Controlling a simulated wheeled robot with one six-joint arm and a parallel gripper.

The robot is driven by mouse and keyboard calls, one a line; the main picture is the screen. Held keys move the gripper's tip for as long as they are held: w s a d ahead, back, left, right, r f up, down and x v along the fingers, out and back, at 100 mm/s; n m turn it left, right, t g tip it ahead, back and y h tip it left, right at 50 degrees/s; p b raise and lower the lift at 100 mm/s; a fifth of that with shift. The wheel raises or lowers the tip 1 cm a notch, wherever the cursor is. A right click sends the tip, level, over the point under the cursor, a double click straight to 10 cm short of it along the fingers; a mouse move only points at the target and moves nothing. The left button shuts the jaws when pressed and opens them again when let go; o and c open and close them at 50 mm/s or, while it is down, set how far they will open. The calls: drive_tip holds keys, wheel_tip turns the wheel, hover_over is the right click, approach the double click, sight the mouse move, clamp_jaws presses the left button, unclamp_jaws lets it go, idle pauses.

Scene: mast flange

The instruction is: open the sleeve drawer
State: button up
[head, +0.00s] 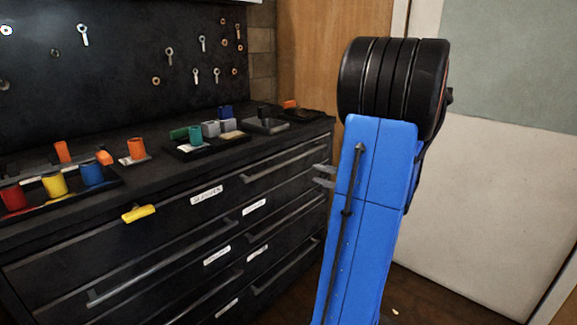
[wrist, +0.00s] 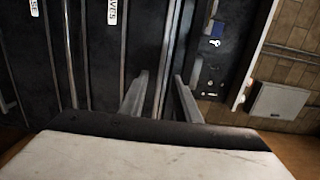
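The black drawer cabinet (head: 130,250) stands at the left in the head view, with two columns of drawers, all looking shut. Its white labels are too small to read there. In the wrist view, one label (wrist: 113,12) ends in "VES", beside a dark drawer front (wrist: 133,50); the rest is cut off. My gripper (head: 318,174) is at the cabinet's right part, its grey fingers pointing left. In the wrist view my gripper (wrist: 161,75) is open and empty. A long bar handle (wrist: 165,50) lines up between the fingertips; I cannot tell the depth gap.
The cabinet top holds trays with coloured cups and blocks (head: 195,135). A black pegboard (head: 120,70) with hanging tools stands behind. A pale wall panel (head: 490,190) is at the right.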

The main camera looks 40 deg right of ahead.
sight(293, 161)
drive_tip(key=shift+m+t+h, duration=0.3)
drive_tip(key=shift+m+h, duration=0.1)
drive_tip(key=shift+h, duration=0.4)
drive_tip(key=w, duration=1)
drive_tip(key=w+d, duration=0.1)
drive_tip(key=w, duration=0.4)
drive_tip(key=shift+w, duration=0.25)
drive_tip(key=shift+c, duration=0.3)
clamp_jaws()
